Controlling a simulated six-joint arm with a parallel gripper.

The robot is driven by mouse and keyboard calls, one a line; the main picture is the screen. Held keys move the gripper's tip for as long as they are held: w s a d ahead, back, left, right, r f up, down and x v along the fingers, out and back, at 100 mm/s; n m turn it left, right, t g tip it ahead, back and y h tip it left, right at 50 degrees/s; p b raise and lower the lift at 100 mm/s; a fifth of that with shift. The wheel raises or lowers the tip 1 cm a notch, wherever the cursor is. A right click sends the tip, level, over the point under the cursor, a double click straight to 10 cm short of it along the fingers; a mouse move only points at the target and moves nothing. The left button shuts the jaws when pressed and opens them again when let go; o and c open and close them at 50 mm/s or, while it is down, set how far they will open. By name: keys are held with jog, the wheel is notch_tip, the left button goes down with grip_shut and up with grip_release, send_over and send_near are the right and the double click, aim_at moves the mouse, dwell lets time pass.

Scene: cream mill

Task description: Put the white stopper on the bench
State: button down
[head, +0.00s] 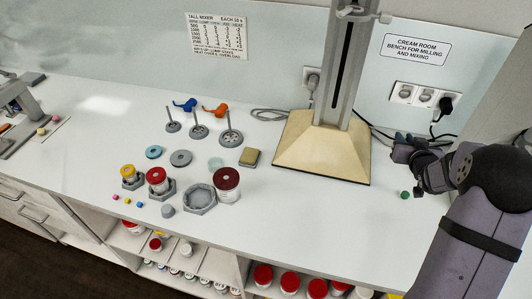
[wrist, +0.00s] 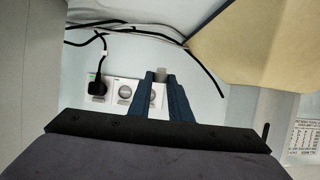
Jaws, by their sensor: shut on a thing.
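My gripper (head: 396,150) is at the right of the bench in the head view, raised above the top near the wall sockets. In the head view the stopper is too small or hidden to make out. The white bench (head: 320,215) lies below the gripper, with bare surface left of it.
A small green piece (head: 404,194) lies on the bench below my gripper. The beige column base (head: 318,150) stands to its left. Wall sockets (head: 412,95) and black cables are behind. Jars, grey holders and mixing tools (head: 199,132) stand further left. The front middle bench is clear.

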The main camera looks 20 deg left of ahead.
jog(key=s+a+n+y, duration=0.1)
jog(key=a, duration=0.3)
jog(key=a+n+y, duration=0.1)
jog(key=a, duration=0.3)
jog(key=s+a+n+y, duration=0.1)
jog(key=a, duration=0.3)
jog(key=shift+s+a+r+g+y, duration=0.1)
jog(key=shift+s+a+g+y, duration=0.15)
jog(key=shift+s+g+y, duration=0.05)
jog(key=s+a+n+g+y+b, duration=0.15)
jog(key=s+a+n+y, duration=0.4)
jog(key=a, duration=0.85)
jog(key=n+g+y, duration=0.3)
jog(key=n+g, duration=0.3)
jog(key=g, duration=0.2)
send_over(246, 213)
jog(key=shift+f+b, duration=0.35)
jog(key=shift+f, duration=4.85)
jog(key=shift+f, duration=0.1)
jog(key=shift+f, duration=0.1)
jog(key=c, duration=1.6)
grip_release()
jog(key=shift+c, duration=0.2)
